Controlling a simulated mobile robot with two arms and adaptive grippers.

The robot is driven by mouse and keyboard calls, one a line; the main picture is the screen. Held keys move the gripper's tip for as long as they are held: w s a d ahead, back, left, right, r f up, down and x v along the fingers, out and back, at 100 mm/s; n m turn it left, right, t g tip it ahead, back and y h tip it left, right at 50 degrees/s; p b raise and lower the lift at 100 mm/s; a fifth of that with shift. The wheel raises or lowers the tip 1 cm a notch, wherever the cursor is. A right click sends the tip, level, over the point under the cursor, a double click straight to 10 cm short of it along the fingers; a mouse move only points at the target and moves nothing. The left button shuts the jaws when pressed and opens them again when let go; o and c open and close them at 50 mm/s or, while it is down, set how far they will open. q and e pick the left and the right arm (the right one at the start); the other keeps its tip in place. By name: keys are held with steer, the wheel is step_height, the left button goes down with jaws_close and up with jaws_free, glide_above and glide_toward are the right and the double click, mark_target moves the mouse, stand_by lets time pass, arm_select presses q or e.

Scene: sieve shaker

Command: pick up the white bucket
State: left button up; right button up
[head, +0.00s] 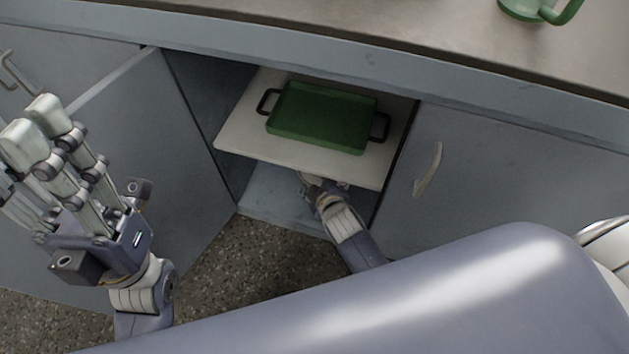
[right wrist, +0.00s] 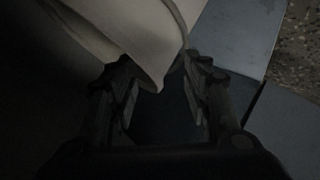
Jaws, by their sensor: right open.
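The white bucket (right wrist: 135,35) shows only in the right wrist view, as a pale, dim, curved wall with a rim at upper left. My right gripper (right wrist: 160,72) is open there, with part of the rim reaching between its fingers. I cannot tell whether they touch it. In the head view my right gripper (head: 309,184) reaches into the open cabinet under the shelf, its fingers mostly hidden. No bucket shows in that view. My left gripper (head: 32,122) is raised at the left, away from the cabinet opening; its jaw opening is unclear.
A green tray (head: 320,118) with black handles sits on the white shelf (head: 240,125) above my right gripper. An open cabinet door (head: 150,135) stands left of the opening. A closed door (head: 500,185) is at right. A green mug (head: 530,10) stands on the counter (head: 400,25).

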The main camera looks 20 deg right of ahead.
steer(key=shift+w+f, duration=0.4)
steer(key=shift+w, duration=0.2)
steer(key=shift+c, duration=0.2)
